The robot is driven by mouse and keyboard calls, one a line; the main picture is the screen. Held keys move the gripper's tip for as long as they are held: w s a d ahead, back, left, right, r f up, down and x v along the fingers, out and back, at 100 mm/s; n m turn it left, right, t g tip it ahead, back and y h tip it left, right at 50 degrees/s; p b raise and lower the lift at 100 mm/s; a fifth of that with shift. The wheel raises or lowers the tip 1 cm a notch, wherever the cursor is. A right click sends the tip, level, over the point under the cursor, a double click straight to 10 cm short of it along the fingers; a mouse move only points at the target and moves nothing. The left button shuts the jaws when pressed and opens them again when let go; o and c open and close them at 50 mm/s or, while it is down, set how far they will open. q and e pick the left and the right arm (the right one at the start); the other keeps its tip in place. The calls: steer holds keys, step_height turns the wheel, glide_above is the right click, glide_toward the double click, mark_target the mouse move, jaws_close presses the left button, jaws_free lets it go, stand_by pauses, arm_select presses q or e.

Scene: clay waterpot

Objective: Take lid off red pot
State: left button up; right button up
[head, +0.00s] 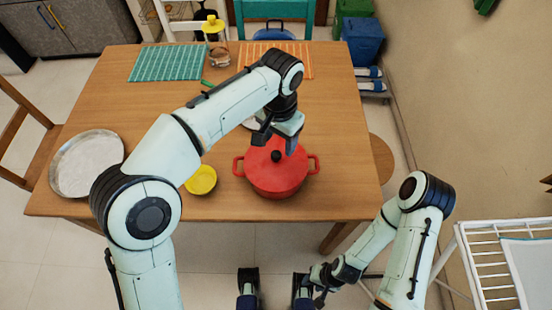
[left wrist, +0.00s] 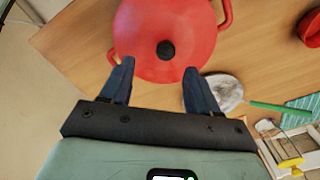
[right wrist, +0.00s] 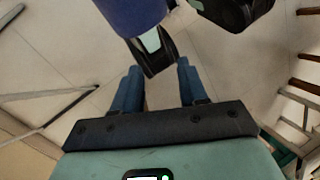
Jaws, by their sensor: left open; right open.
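The red pot (head: 275,182) stands on the wooden table near its front edge, with its red lid on and a black knob (head: 276,156) on top. In the left wrist view the lid (left wrist: 165,22) and the black knob (left wrist: 166,50) lie just beyond my fingertips. My left gripper (head: 277,140) is open above the pot, its fingers (left wrist: 158,75) apart with nothing between them; the knob is ahead of the gap. My right gripper (head: 275,295) is low in front of the table, open and empty, over the floor; its fingers (right wrist: 160,72) also show in the right wrist view.
A yellow bowl (head: 201,180) stands close left of the pot. A round metal tray (head: 85,165) is at the table's left. A glass jar (head: 219,58) and two placemats (head: 168,63) are at the back. A white rack (head: 490,262) stands at the right.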

mark_target(276, 155)
arm_select(q)
step_height(276, 155, down, 3)
steer(key=shift+w+f, duration=0.1)
steer(key=shift+f, duration=0.05)
steer(key=f, duration=0.1)
steer(key=f+b, duration=0.1)
steer(key=f, duration=0.1)
steer(key=a+f, duration=0.1)
steer(key=f, duration=0.1)
steer(key=shift+w+f+b, duration=0.1)
steer(key=shift+w+b, duration=0.05)
steer(key=shift+b, duration=0.2)
steer(key=shift+d, duration=0.1)
jaws_close()
